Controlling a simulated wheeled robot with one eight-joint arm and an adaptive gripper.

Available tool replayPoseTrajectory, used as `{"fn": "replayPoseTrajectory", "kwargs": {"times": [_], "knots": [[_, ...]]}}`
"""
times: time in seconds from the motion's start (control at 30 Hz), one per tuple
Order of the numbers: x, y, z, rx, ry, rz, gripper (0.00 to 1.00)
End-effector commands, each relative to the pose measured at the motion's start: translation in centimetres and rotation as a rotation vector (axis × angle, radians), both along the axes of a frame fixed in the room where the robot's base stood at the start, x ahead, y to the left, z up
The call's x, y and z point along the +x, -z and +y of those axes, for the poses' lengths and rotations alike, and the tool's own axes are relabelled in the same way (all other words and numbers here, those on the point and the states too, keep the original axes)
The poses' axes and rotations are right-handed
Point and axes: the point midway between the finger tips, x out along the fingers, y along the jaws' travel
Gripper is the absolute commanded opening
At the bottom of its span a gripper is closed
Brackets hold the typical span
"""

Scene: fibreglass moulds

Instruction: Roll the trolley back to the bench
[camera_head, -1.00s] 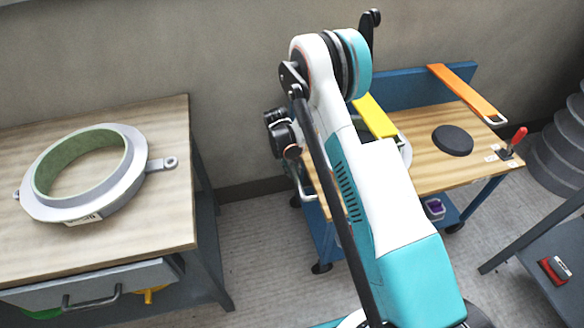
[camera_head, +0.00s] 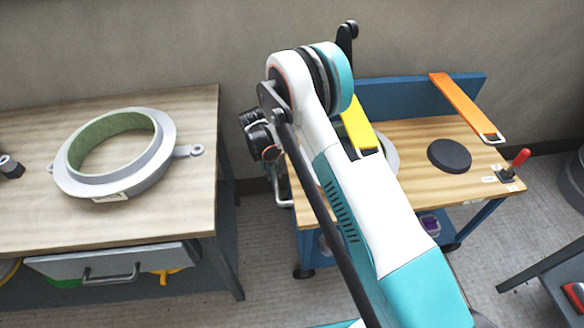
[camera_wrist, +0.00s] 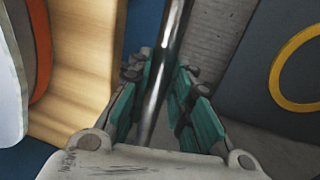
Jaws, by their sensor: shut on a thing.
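The trolley (camera_head: 400,180) has a wooden top and blue frame and stands right of centre in the head view, partly hidden by my arm. In the wrist view its wooden edge (camera_wrist: 85,70) shows at the left. My gripper (camera_wrist: 160,95) has its teal fingers on both sides of a shiny metal bar, the trolley handle (camera_wrist: 165,60), and is shut on it. In the head view the handle (camera_head: 283,190) shows at the trolley's left end. The bench (camera_head: 190,225), with a wooden top and a drawer, is at the left, with a floor gap between it and the trolley.
On the bench lies a grey ring mould (camera_head: 160,165) with a green inside. The trolley carries a black disc (camera_head: 450,156), an orange strap (camera_head: 465,107), a yellow strap (camera_head: 358,125) and a red-handled clamp (camera_head: 515,163). A dark stand (camera_head: 555,275) is at the lower right.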

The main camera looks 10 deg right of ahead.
Motion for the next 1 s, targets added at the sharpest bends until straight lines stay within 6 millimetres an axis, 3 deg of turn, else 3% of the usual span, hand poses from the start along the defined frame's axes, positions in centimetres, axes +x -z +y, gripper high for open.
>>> {"fn": "replayPoseTrajectory", "kwargs": {"times": [0.1, 0.33, 0.9, 0.93, 1.0], "knots": [[0.0, 0.1, 2.6, 0.001, -0.004, 0.001, 0.00], [0.0, 0.0, 5.6, 0.000, -0.002, 0.001, 0.00], [0.0, 0.0, 7.1, 0.004, -0.001, 0.000, 0.00], [0.0, 0.0, 7.1, 0.004, -0.001, 0.000, 0.22], [0.0, 0.0, 7.1, 0.004, -0.002, 0.000, 0.38]]}}
